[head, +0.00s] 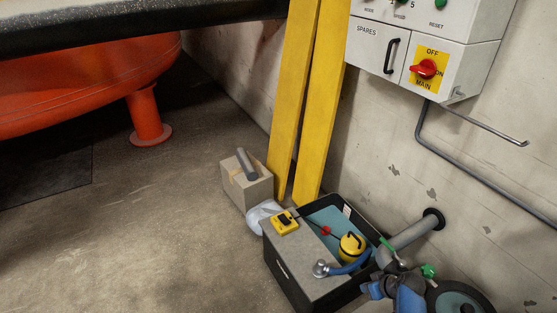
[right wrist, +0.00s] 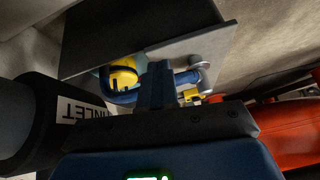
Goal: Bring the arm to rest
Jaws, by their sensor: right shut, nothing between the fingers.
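My right gripper (head: 372,289) is at the lower right of the head view, beside the black crate and below the grey wall pipe. In the right wrist view its dark fingers (right wrist: 156,88) are together with nothing between them. Behind the fingers show a yellow round object (right wrist: 122,74) and a blue hose with a grey end fitting (right wrist: 200,75); both also show at the crate in the head view. The gripper looks apart from them, though the exact gap is unclear. My left gripper is not in view.
A black crate (head: 290,283) with a grey top holds a yellow meter (head: 285,222). A grey pipe (head: 412,232) leaves the wall close to my right gripper. A dark cylinder labelled INLET (right wrist: 30,115) is close at left in the wrist view. Floor at left (head: 150,230) is clear.

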